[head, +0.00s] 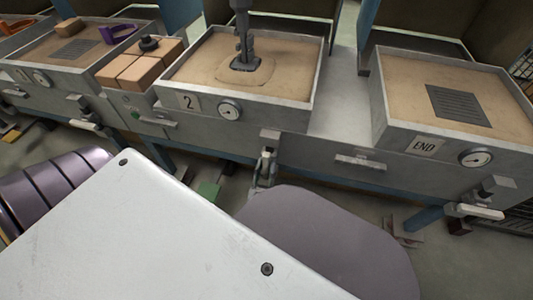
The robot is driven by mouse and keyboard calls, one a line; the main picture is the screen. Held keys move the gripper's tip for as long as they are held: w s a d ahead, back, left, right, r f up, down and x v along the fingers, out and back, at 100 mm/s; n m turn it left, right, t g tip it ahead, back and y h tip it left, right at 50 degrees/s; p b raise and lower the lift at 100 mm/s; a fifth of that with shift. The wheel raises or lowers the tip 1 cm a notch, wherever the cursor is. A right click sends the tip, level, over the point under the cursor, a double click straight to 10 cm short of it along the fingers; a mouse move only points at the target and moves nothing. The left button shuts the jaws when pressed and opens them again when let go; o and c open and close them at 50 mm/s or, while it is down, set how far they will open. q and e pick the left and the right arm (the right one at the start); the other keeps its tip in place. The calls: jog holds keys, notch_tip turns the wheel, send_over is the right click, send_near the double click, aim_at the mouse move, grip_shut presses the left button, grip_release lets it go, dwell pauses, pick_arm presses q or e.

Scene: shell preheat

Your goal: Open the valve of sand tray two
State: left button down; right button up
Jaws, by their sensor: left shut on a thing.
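Sand tray two (172,90) is a grey metal box of tan sand with a "2" plate (188,102) and a round gauge (229,110) on its front. Its valve (269,136) sticks out low on the front, right of the gauge. My left gripper (265,165) is at this valve, shut on its handle. The handle is mostly hidden by the fingers, so its angle is hard to tell. My right gripper is not in view.
A dark upright fixture (243,45) stands in tray two's sand. The END tray (415,128) is at right, with its own valve handle (478,211). Another tray (55,75) is at left, beside tan blocks (140,75). Floor clutter lies below the bench.

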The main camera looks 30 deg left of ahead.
aim_at(266, 155)
pick_arm(q)
jog(key=shift+f, duration=0.1)
dwell(0.3)
jog(key=c, duration=1.3)
grip_release()
jog(key=shift+r, duration=5.05)
jog(key=shift+s, duration=0.1)
